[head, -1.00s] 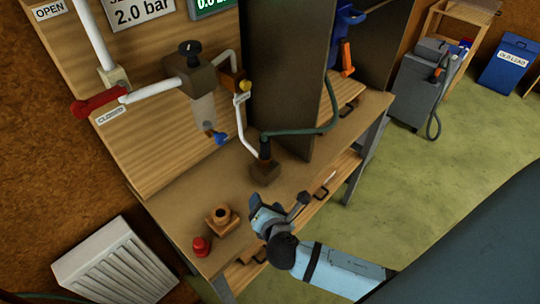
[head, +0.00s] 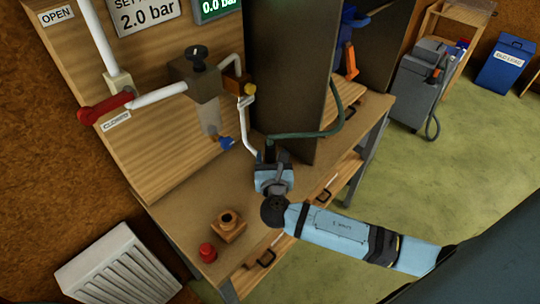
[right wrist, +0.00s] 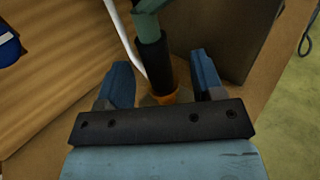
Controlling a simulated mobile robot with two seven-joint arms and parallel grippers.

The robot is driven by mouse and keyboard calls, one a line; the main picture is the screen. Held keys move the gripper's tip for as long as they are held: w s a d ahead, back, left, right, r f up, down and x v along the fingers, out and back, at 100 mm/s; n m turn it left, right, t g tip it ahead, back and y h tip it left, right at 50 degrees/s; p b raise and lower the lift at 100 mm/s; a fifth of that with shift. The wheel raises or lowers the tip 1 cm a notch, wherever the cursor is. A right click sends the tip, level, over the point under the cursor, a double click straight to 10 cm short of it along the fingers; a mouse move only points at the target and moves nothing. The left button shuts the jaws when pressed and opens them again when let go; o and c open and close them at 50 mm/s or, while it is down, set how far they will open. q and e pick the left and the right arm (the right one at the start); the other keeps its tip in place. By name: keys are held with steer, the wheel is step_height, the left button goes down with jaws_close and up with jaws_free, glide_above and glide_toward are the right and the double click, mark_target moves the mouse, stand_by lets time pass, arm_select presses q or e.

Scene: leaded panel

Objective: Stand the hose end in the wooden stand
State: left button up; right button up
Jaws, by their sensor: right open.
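The green hose (head: 312,135) curves around the dark upright panel and comes down to the bench behind my right gripper. Its black end (right wrist: 153,58) stands roughly upright in the right wrist view, with an orange-brown part at its foot. My right gripper (head: 272,163) is open, with one finger on each side of the hose end. I cannot tell whether either finger touches it. The gripper hides the hose end and most of its dark base in the head view. The wooden stand (head: 229,226), a small block with a round hole, is empty on the bench, nearer the front left. My left gripper is out of view.
A red knob (head: 207,252) stands beside the wooden stand. White pipes, a red lever (head: 105,106) and a regulator (head: 194,80) are on the wooden backboard. The dark panel (head: 287,90) rises close behind my right gripper. The bench (head: 180,195) left of the gripper is mostly clear.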

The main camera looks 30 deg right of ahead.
steer(key=p+x, duration=0.1)
steer(key=x, duration=0.4)
steer(key=shift+w+a+f, duration=0.1)
steer(key=shift+a+f, duration=0.05)
steer(key=shift+a, duration=0.05)
steer(key=c, duration=1.1)
